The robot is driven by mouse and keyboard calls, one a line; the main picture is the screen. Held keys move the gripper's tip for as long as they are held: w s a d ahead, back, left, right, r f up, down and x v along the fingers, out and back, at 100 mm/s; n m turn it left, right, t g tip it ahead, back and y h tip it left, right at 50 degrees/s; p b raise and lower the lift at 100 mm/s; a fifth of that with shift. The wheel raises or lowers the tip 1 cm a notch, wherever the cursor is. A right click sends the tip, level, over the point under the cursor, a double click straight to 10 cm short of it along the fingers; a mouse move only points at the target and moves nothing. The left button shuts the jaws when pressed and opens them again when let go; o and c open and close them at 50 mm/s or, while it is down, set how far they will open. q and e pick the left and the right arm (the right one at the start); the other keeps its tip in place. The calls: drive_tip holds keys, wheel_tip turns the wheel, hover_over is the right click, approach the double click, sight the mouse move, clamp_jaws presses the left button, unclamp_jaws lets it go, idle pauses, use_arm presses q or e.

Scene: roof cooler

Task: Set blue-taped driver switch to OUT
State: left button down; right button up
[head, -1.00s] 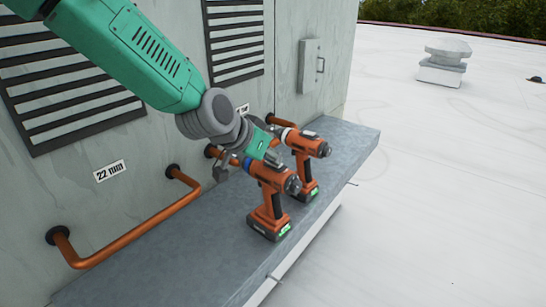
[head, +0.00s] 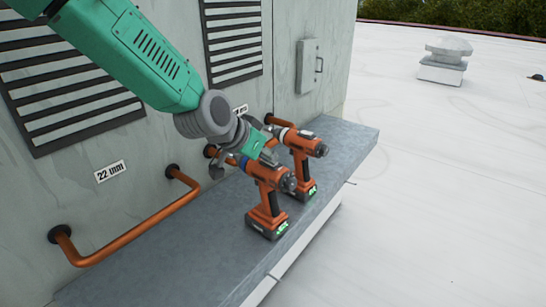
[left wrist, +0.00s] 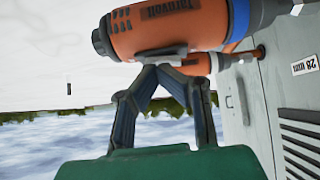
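The blue-taped driver (head: 268,196) stands upright on the grey ledge, orange and black, with a green-lit battery base. My right gripper is out of view.
A second orange driver with a white band (head: 306,147) stands close behind on the ledge (head: 345,150). Copper pipes (head: 140,232), louvres (head: 70,75) and a "22 mm" label (head: 110,171) are on the wall. The ledge's front left is clear.

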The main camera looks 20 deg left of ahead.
sight(268, 167)
use_arm(q)
drive_tip(key=shift+s+a+f, duration=0.15)
drive_tip(key=shift+a+f, duration=0.1)
drive_tip(key=shift+f, duration=0.1)
drive_tip(key=shift+r, duration=0.2)
drive_tip(key=r+p, duration=0.3)
drive_tip(key=shift+w+d+r+p, duration=0.1)
drive_tip(key=shift+w+r+p, duration=0.15)
drive_tip(key=shift+r+p, duration=0.15)
drive_tip(key=d+b+v, duration=0.1)
drive_tip(key=v, duration=0.9)
drive_tip(key=shift+s+d+b, duration=0.25)
drive_tip(key=shift+s+b, duration=0.1)
drive_tip(key=shift+s, duration=0.1)
